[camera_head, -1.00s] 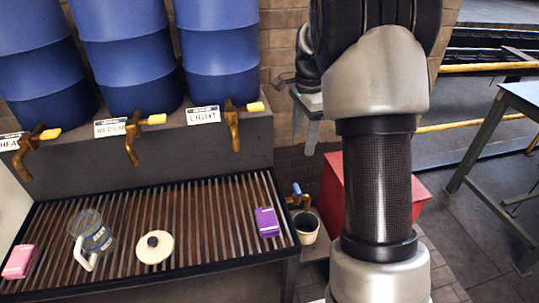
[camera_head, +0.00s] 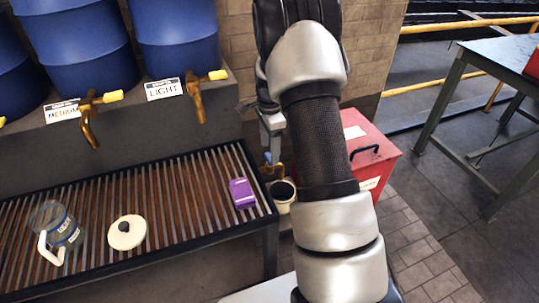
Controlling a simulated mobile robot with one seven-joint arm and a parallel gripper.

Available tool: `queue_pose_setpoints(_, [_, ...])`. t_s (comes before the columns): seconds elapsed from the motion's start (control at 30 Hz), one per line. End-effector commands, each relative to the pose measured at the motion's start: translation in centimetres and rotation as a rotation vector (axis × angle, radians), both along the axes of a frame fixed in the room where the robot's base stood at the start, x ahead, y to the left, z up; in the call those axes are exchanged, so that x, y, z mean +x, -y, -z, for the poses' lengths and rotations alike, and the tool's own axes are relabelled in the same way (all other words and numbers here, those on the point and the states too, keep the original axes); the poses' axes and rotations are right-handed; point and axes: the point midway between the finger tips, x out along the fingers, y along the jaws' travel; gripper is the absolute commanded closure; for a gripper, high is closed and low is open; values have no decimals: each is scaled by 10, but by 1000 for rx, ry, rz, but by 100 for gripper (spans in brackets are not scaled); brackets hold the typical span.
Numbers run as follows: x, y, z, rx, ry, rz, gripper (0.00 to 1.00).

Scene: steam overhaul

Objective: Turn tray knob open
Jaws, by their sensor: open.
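The tray knob is the small blue handle (camera_head: 268,158) on a brass tap (camera_head: 272,169) at the right end of the slatted drip tray (camera_head: 160,200). My gripper (camera_head: 271,145) points down just above the blue handle. Its jaws are open, seen nearly edge-on and partly hidden by my arm. I cannot tell whether a finger touches the handle. A cup with a white rim and dark inside (camera_head: 283,190) stands below the tap.
A red chest (camera_head: 370,165) stands right of my arm. Blue barrels (camera_head: 178,35) with brass taps line the ledge. A glass jug (camera_head: 58,232), a white lid (camera_head: 126,232) and a purple box (camera_head: 242,193) sit on the tray. A metal table (camera_head: 500,70) is at right.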

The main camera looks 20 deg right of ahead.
Motion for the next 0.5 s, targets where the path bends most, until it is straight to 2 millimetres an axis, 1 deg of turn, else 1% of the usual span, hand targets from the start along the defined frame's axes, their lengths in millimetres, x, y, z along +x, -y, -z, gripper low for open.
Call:
queue_pose_setpoints(0.03, [0, 0, 9, 1, -3, 0, 41])
queue_pose_setpoints(0.2, [0, 0, 23, 0, -1, -1, 41])
queue_pose_setpoints(0.5, [0, 0, 26, 0, 0, -1, 41])
